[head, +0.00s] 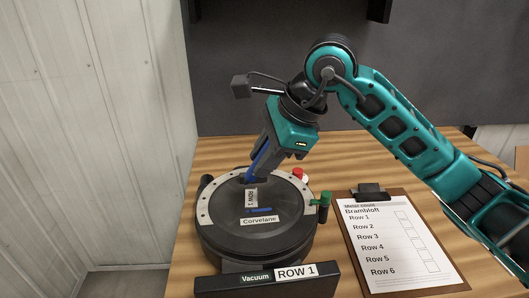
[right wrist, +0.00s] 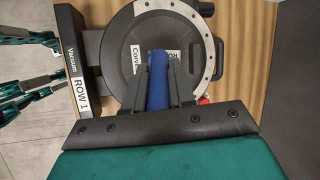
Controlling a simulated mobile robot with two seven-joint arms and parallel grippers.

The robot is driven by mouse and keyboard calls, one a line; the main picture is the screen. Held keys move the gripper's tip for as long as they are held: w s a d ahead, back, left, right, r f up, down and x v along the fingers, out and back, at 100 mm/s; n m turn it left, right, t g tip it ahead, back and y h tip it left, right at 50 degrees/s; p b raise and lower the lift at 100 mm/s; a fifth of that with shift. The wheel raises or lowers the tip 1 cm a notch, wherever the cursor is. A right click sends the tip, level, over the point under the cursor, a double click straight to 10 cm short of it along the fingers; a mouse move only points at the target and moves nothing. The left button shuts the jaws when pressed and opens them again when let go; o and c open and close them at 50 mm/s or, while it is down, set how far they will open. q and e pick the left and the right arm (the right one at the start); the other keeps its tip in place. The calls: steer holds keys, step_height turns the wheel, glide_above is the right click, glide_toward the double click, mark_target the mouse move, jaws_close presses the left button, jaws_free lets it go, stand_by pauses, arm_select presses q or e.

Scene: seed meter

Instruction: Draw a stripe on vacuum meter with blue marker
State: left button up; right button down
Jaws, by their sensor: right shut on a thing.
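The vacuum meter (head: 215,228) is a round dark disc housing with a pale rim on the wooden table. Its lid bears a "ROW 1" label (head: 251,197) and a "Corvelane" label (head: 259,220). A short blue line (head: 258,209) lies on the lid between these labels. My right gripper (head: 256,163) is above the far part of the disc, shut on the blue marker (right wrist: 158,82), which points down at the lid. Whether the marker's tip touches the lid cannot be told.
A dark front bar (head: 220,284) reads "Vacuum ROW 1". A red knob (head: 298,173) and a green-topped handle (head: 325,198) stand at the meter's right edge. A clipboard (head: 405,245) with a row checklist lies to the right. A pale panelled wall (head: 90,130) stands left.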

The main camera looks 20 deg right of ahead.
step_height(320, 180, down, 5)
steer(key=b, duration=0.3)
steer(key=shift+f, duration=0.1)
steer(key=shift+f+b, duration=0.4)
steer(key=shift+b, duration=0.2)
stand_by(0.5)
steer(key=shift+f+b, duration=0.35)
steer(key=shift+b, duration=0.2)
steer(key=shift+s+d+b, duration=0.1)
steer(key=shift+d+b, duration=0.35)
steer(key=shift+d, duration=0.15)
stand_by(0.6)
steer(key=shift+s+d+b, duration=0.15)
steer(key=shift+d+b, duration=0.3)
steer(key=shift+d, duration=0.3)
stand_by(0.7)
steer(key=shift+d, duration=0.3)
stand_by(0.5)
steer(key=shift+s+d+f+b, duration=0.1)
steer(key=shift+d+b, duration=0.5)
steer(key=shift+b, duration=0.05)
